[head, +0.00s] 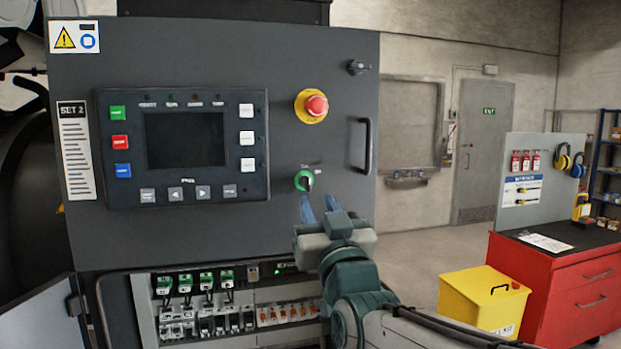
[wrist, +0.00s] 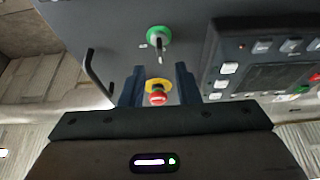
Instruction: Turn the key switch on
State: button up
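The key switch (head: 304,181) has a green ring and a dark key or knob, on the dark panel below the emergency stop. In the wrist view the key switch (wrist: 158,37) shows its key pointing out from the ring, beyond the fingertips. My gripper (head: 320,205) is just below and slightly right of the switch in the head view. In the wrist view my gripper (wrist: 159,68) has its two blue fingers wide apart with nothing between them. It appears apart from the key. The key's exact angle is hard to read.
A red emergency stop (head: 316,106) on a yellow base sits above the switch. A door handle (head: 367,146) is to the right, and a control display (head: 185,140) to the left. Open breakers (head: 205,320) lie below. A yellow bin (head: 484,298) stands at right.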

aim_at(310, 186)
jog(key=shift+p+x, duration=1.1)
jog(key=shift+x, duration=2)
jog(key=shift+f, duration=0.1)
jog(key=shift+c, duration=0.3)
grip_shut()
